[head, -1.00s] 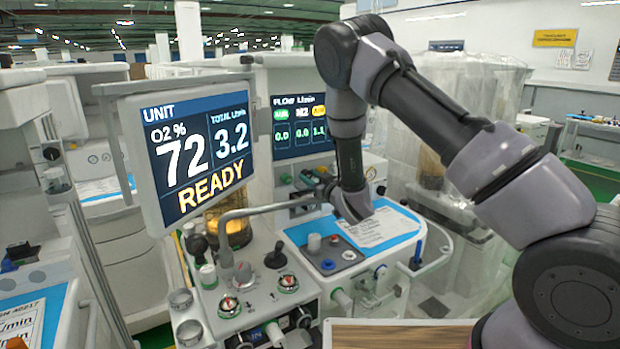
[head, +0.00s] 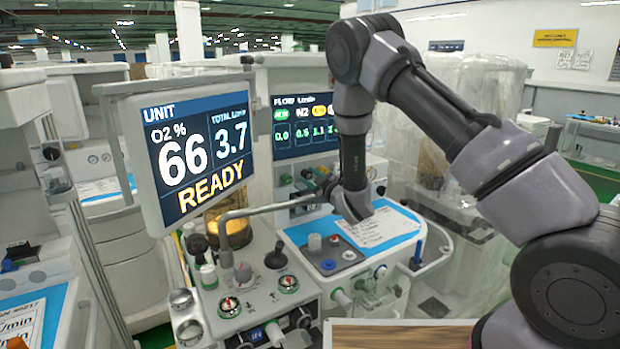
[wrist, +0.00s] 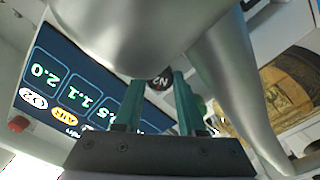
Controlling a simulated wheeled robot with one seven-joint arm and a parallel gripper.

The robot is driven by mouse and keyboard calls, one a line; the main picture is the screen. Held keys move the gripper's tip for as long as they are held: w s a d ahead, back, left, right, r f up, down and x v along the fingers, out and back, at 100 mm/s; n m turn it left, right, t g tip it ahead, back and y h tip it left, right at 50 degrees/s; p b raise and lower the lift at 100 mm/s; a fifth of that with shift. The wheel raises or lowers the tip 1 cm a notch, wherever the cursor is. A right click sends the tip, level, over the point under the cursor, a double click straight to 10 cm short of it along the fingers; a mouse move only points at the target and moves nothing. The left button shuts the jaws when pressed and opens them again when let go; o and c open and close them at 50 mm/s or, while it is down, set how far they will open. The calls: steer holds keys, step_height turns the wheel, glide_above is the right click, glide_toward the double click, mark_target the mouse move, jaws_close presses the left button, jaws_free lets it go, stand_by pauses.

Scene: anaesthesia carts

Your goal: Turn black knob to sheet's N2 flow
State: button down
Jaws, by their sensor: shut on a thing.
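In the wrist view, the black knob (wrist: 160,80) marked N2 sits between the teal fingers of my gripper (wrist: 157,86), which is shut on it. In the head view my arm hides most of this grip. The flow display (head: 305,122) reads about 0.6 under N2 and 1.1 in the yellow column; it also shows upside down in the wrist view (wrist: 75,90). A printed sheet (head: 380,228) lies on the blue top of the cart, its writing too small to read. Another sheet (head: 22,322) at lower left shows "/min", cut off by the frame.
A grey curved pipe (head: 265,210) crosses in front of the panel. Gauges and knobs (head: 240,285) cover the front console. Plastic-wrapped equipment (head: 460,130) stands behind at right.

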steer(key=shift+n, duration=1.2)
steer(key=c, duration=0.5)
jaws_free()
steer(key=v, duration=1.1)
steer(key=shift+w, duration=0.15)
